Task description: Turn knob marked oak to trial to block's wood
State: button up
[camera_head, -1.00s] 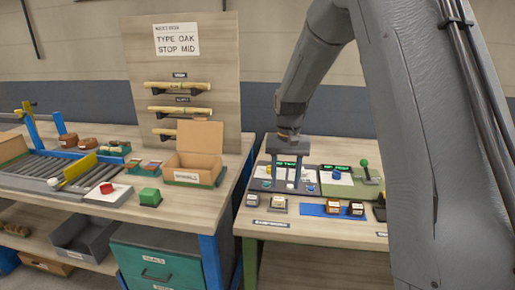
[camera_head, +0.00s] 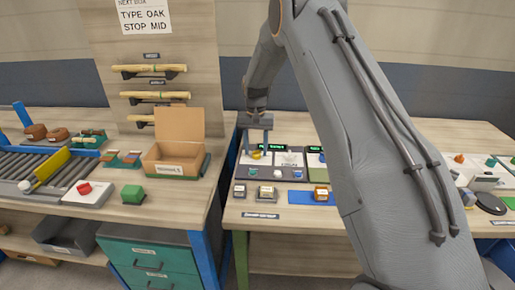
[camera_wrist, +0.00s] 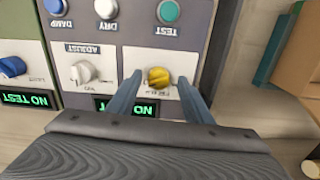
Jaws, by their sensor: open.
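The yellow knob (camera_wrist: 158,77) sits on a white plate of the grey panel (camera_wrist: 135,40) in the wrist view; the label by it is too small to read surely. It also shows in the head view (camera_head: 257,155). My gripper (camera_wrist: 160,75) is open, with one finger on each side of the yellow knob; I cannot tell whether they touch it. My gripper (camera_head: 256,150) stands over the panel's left part in the head view. Small blocks, one dark (camera_head: 240,191), one pale (camera_head: 266,192) and one orange-brown (camera_head: 321,194), lie in front of the panel.
The panel also has a white knob (camera_wrist: 83,73) and a green TEST button (camera_wrist: 168,11). A blue knob (camera_wrist: 12,67) sits on a neighbouring panel with a NO TEST display (camera_wrist: 25,99). A sign (camera_head: 144,15) reads TYPE OAK, STOP MID. An open cardboard box (camera_head: 176,158) stands left.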

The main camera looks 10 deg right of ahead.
jog(key=shift+d+f, duration=0.1)
jog(key=shift+f, duration=0.45)
jog(key=shift+d, duration=0.1)
jog(key=c, duration=1.1)
jog(key=shift+o, duration=0.2)
